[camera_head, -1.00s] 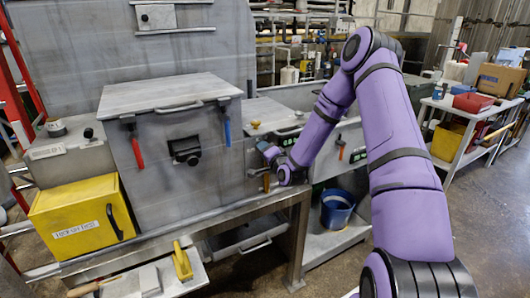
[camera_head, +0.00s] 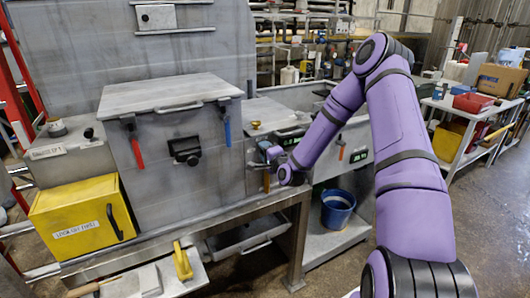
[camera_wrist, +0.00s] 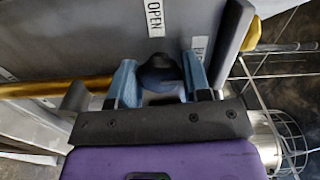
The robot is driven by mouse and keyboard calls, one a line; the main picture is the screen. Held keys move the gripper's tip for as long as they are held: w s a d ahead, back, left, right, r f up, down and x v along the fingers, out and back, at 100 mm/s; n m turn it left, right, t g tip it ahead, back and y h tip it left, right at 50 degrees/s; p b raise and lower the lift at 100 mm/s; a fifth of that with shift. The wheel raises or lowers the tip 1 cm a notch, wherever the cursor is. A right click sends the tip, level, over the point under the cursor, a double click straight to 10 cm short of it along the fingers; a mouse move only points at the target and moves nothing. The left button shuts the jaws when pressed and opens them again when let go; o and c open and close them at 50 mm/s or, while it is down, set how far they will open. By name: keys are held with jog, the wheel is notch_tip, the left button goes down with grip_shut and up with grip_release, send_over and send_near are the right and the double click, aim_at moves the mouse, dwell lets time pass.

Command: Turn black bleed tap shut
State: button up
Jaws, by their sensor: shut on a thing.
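The black bleed tap (camera_wrist: 158,74) sits between the two blue fingers of my gripper (camera_wrist: 160,82) in the wrist view. My gripper is shut on it, one finger on each side. An OPEN label (camera_wrist: 154,18) is on the grey panel just above the tap. A second label (camera_wrist: 199,47) is partly hidden behind the right finger. In the head view my gripper (camera_head: 273,153) is at the grey housing right of the big hopper box, and the tap cannot be made out there.
A brass pipe (camera_wrist: 60,88) runs in from the left in the wrist view. The hopper box (camera_head: 180,140) carries a red handle (camera_head: 136,145) and a blue handle (camera_head: 227,125). A yellow lock-out box (camera_head: 80,215) stands left. A blue bucket (camera_head: 337,208) is below on the right.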

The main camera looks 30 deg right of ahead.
jog(key=shift+f, duration=0.1)
jog(key=o, duration=0.9)
jog(key=shift+c, duration=0.2)
jog(key=shift+s, duration=0.1)
jog(key=s, duration=1)
jog(key=shift+s, duration=0.35)
